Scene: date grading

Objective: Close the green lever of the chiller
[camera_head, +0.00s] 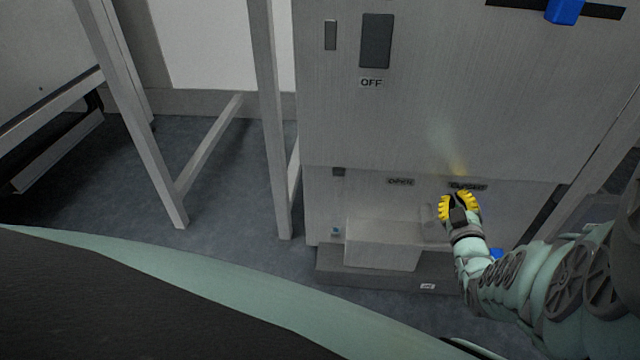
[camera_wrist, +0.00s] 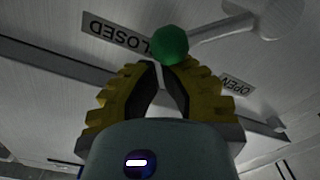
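The green lever's round knob (camera_wrist: 170,45) shows in the wrist view, just beyond my fingertips. Its grey arm (camera_wrist: 222,27) runs up right to a round pivot. The knob lies between the CLOSED label (camera_wrist: 113,33) and the OPEN label (camera_wrist: 238,85), nearer CLOSED. My gripper (camera_wrist: 163,68) has its yellow fingers drawn in, tips almost meeting with a narrow gap and nothing clearly held. I cannot tell whether they touch the knob. In the head view my gripper (camera_head: 458,197) is at the chiller's lower front (camera_head: 380,130), below the right label; the knob is hidden there.
A grey switch (camera_head: 376,41) above an OFF label and a blue slider (camera_head: 564,11) are higher on the chiller. A box-like part (camera_head: 382,244) juts out low, left of my gripper. Metal table legs (camera_head: 270,120) stand left of the chiller, with open floor between them.

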